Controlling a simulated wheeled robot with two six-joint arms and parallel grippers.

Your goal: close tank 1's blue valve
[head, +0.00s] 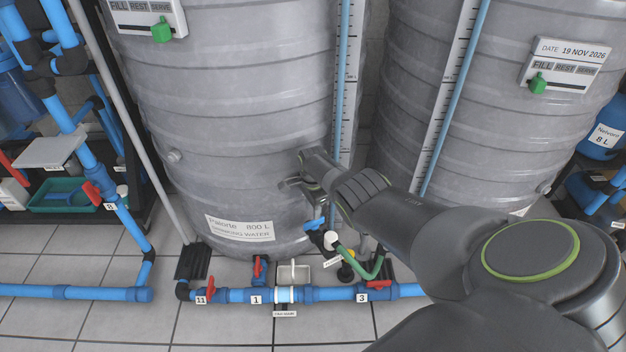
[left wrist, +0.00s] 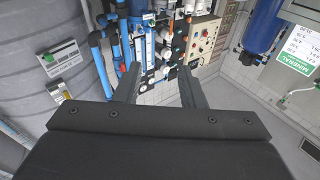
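The grey ribbed tank (head: 240,120) labelled "Palorte 800 L drinking water" fills the left-centre of the head view. A small valve with a blue handle (head: 316,225) and a white body stands low at this tank's right front, joined to a green hose. My right gripper (head: 291,170) is in front of the tank, above and left of the blue handle and apart from it. Its fingers look spread and empty. My left gripper (left wrist: 160,88) is open and empty in the left wrist view, pointing towards a wall of pipes and panels.
A blue pipe (head: 235,296) with red-handled valves tagged 11, 1 and 3 runs along the floor below the tank. A second grey tank (head: 500,110) stands at right. A rack with a green tray (head: 62,194) is at left.

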